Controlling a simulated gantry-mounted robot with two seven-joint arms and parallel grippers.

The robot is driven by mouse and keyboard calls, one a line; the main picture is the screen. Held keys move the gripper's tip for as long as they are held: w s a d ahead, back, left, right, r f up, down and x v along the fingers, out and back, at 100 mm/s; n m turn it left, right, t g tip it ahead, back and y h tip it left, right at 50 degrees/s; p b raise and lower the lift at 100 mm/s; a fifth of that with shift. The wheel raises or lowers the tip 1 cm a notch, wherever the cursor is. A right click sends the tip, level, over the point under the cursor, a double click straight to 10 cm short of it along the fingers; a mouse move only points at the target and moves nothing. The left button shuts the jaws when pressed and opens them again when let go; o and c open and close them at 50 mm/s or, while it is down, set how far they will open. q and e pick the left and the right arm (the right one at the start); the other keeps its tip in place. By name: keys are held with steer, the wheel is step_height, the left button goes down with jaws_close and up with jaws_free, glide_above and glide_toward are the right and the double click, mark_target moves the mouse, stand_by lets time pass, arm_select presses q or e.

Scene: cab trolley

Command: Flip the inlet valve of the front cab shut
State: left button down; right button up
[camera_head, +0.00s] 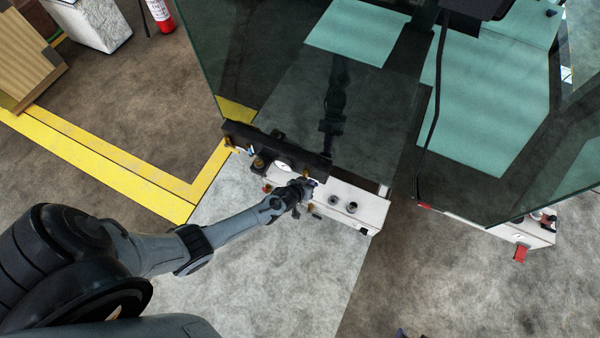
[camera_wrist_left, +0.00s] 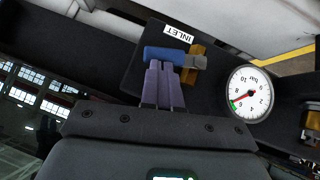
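The inlet valve shows in the left wrist view with a blue lever handle (camera_wrist_left: 165,55) and a brass body (camera_wrist_left: 190,74), beside a white INLET label (camera_wrist_left: 178,34). The handle points left from the body; I cannot tell from this whether the valve is open or shut. My left gripper (camera_wrist_left: 164,66) has its purple-grey fingers close together, with the tips at the handle. They overlap it in the picture; contact is not clear. In the head view my left gripper (camera_head: 301,188) is at the front cab's valve panel, hiding part of it. My right gripper cannot be made out clearly.
A pressure gauge (camera_wrist_left: 250,92) sits right of the valve. In the head view a black bar (camera_head: 270,148) and a white box with round knobs (camera_head: 350,204) are close to the left gripper. A large glass panel (camera_head: 270,70) rises behind them. Open floor (camera_head: 270,270) lies in front.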

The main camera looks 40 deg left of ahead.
arm_select(q)
steer(key=shift+w+d+f+m+y, duration=0.2)
steer(key=shift+d+f+m+y, duration=0.3)
steer(key=shift+y, duration=0.2)
steer(key=shift+d+f+b, duration=0.1)
steer(key=shift+b, duration=0.2)
steer(key=s+d+r+p, duration=0.2)
steer(key=s+r+p, duration=0.5)
steer(key=r+p, duration=0.2)
step_height(320, 180, up, 2)
stand_by(0.4)
steer(key=shift+w, duration=0.1)
